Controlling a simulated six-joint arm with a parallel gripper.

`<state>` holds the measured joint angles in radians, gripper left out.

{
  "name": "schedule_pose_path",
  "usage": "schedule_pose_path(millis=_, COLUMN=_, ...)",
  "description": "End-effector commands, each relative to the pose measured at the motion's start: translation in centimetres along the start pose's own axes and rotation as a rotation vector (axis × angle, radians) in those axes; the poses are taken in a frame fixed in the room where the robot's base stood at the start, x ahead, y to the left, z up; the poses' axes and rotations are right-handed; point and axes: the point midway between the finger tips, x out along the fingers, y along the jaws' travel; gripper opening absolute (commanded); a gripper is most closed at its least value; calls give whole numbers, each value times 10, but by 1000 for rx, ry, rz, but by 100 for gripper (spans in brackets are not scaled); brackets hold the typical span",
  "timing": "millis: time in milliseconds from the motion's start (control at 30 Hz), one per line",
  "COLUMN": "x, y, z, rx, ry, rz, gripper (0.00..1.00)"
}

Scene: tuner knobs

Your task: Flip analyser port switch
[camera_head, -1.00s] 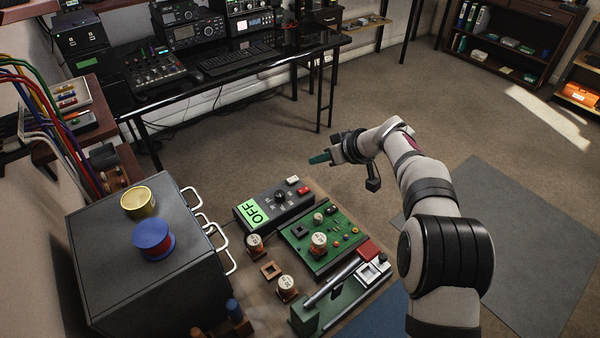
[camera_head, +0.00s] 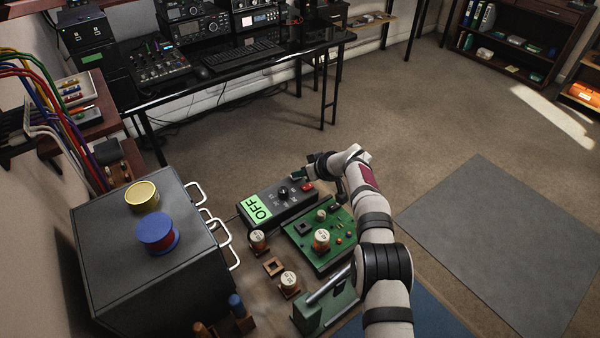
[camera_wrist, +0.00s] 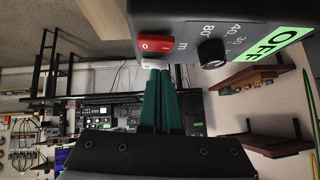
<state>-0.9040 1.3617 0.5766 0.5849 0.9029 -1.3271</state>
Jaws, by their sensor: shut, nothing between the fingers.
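The analyser (camera_head: 268,217) is a dark box with a green display reading OFF (camera_head: 258,207), a black knob (camera_head: 283,191) and a red rocker switch (camera_head: 307,187) near its far right end. In the wrist view, the red rocker (camera_wrist: 157,46) carries O and I marks, and a small white switch (camera_wrist: 153,64) sits just beyond it. My gripper (camera_head: 295,176) is shut and empty, with teal fingers at the far end of the analyser. In the wrist view its fingertips (camera_wrist: 159,72) are at the white switch; I cannot tell whether they touch. In the head view the gripper hides the white switch.
A green circuit board (camera_head: 320,250) with a coil lies beside the analyser, partly behind my arm. Labelled coils (camera_head: 289,283) stand on the bench. A dark cabinet (camera_head: 150,270) with white handles is at left. A radio desk (camera_head: 230,75) stands behind, with open floor between.

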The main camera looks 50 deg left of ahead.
Motion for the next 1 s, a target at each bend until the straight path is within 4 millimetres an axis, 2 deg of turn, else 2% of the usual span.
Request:
schedule_pose_path(millis=667, x=8, y=-4, z=8, rx=-85, ry=-1, rz=80, gripper=0)
schedule_pose_path(millis=1000, x=7, y=11, z=8, rx=-83, ry=-5, rz=81, gripper=0)
